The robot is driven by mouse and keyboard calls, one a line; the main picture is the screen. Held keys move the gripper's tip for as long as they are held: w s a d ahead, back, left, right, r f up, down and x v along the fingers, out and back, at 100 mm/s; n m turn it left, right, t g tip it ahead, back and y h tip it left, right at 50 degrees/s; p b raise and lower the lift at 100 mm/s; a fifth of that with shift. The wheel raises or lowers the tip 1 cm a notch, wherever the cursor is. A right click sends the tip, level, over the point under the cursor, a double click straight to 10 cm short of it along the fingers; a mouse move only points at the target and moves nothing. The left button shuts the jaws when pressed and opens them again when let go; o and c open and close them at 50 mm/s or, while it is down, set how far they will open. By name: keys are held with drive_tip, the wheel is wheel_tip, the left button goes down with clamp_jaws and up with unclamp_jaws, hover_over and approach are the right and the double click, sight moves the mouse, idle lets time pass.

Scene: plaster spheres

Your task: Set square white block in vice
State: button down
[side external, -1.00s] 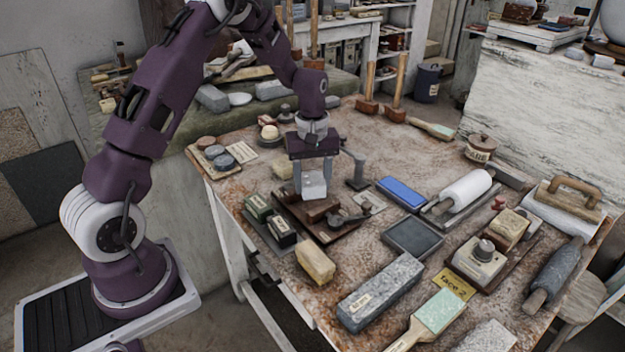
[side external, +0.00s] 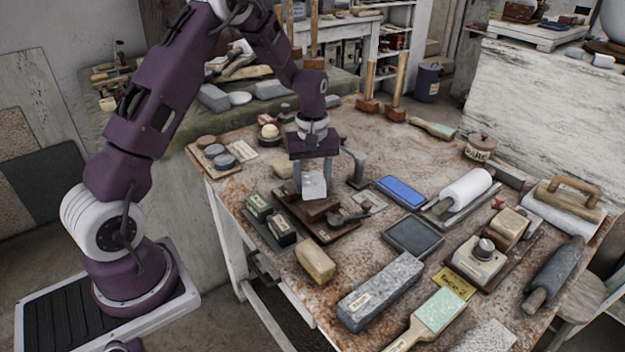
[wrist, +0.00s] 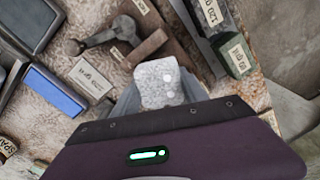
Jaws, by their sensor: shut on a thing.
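The square white block (side external: 314,188) is held in my gripper (side external: 314,180), which is shut on it and points down. In the wrist view the block (wrist: 157,82) shows as a pale, speckled face with small round light marks, between the fingers. The vice (side external: 320,210) is a brown wooden piece with a grey crank handle. The block is at the vice's rear side in the side view, overlapping it there. In the wrist view the vice (wrist: 147,47) lies just beyond the block. I cannot tell whether block and vice touch.
Labelled green and black boxes (side external: 281,230) stand close left of the vice. A grey upright post (side external: 356,168) stands close on its right. A blue slab (side external: 400,191), a dark tray (side external: 412,236) and a yellow block (side external: 315,261) lie nearby.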

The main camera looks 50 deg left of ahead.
drive_tip(key=shift+f, duration=0.55)
drive_tip(key=c, duration=0.5)
unclamp_jaws()
drive_tip(key=shift+r, duration=2.05)
